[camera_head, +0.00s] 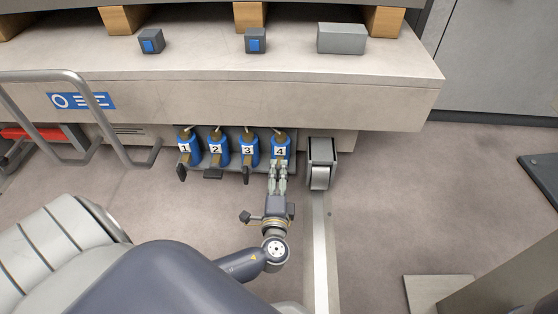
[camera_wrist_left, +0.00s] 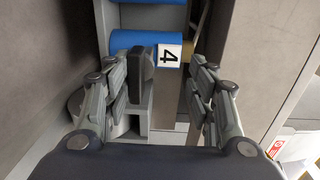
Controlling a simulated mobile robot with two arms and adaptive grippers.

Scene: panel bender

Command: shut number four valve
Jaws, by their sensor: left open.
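The number four valve (camera_head: 281,147) is a blue body with a white "4" plate, last on the right in a row under the machine's ledge. In the left wrist view its blue body (camera_wrist_left: 145,40) and a dark handle (camera_wrist_left: 143,72) show, the handle standing nearer the left-hand finger. My left gripper (camera_head: 279,168) is in front of this valve and hides its handle in the head view. In the wrist view the left gripper (camera_wrist_left: 160,78) is open, its fingers on either side of the handle, with a clear gap on the right. My right gripper is not in view.
Valves one (camera_head: 188,150), two (camera_head: 218,150) and three (camera_head: 249,150) stand close to the left; the handle of two lies crosswise, those of one and three point down. A grey pedal-like box (camera_head: 321,155) is just right of valve four. A tubular rail (camera_head: 75,110) stands left.

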